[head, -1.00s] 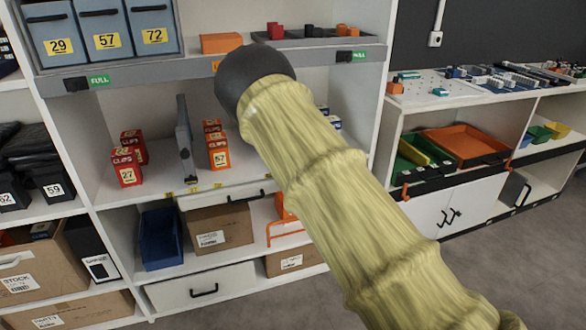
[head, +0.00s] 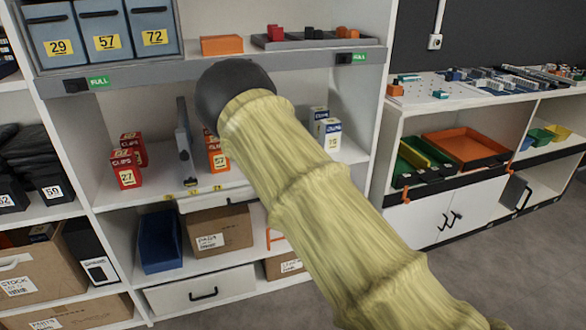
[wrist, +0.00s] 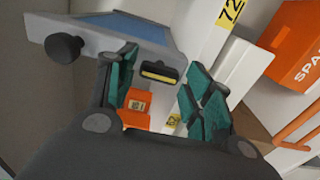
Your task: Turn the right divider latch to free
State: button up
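I cannot clearly tell which part is the right divider latch. In the wrist view a black bar with a pale yellow stripe (wrist: 160,73) shows between the fingertips, and I cannot tell whether they touch it. A grey part with a blue face (wrist: 135,27) and a round black knob (wrist: 65,47) lies at upper left. My gripper (wrist: 160,82) is open, its teal pads apart. In the head view a grey upright divider (head: 184,145) stands on the middle shelf, left of my arm. My arm hides the gripper there.
Red cartons (head: 126,172) stand left of the divider, and white-blue cartons (head: 328,133) stand right of my arm. A grey rail (head: 150,75) with green FULL labels runs above. In the wrist view an orange box (wrist: 292,45) is at right, with an orange bar (wrist: 293,130) below it.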

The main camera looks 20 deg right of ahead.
dwell(0.3)
jog(key=s, duration=1.2)
jog(key=shift+d, duration=0.2)
jog(key=s+d+f+m+g+h, duration=0.1)
jog(key=s+d+f+m+g, duration=0.1)
jog(key=s+f+m, duration=0.3)
jog(key=s+d+f+g+h, duration=0.1)
jog(key=s+f+g, duration=0.15)
jog(key=f, duration=0.55)
jog(key=s+a+f+m+g, duration=0.1)
jog(key=s+f+m+g, duration=0.35)
jog(key=s+f, duration=0.75)
jog(key=s+a+f+m+g, duration=0.1)
jog(key=s+f+m+g, duration=0.55)
jog(key=s, duration=0.85)
jog(key=s+a+f+m+g+y, duration=0.1)
jog(key=s+a+m, duration=0.15)
jog(key=s, duration=0.55)
jog(key=s+a+f+m+g+y, duration=0.1)
jog(key=s+a+g, duration=0.15)
jog(key=s, duration=0.55)
notch_tip(320, 180, up, 16)
jog(key=t+p, duration=0.1)
jog(key=p, duration=1.6)
jog(key=shift+w+a+r+h+p, duration=0.15)
jog(key=shift+a+r+h+p, duration=0.15)
jog(key=shift+p, duration=0.1)
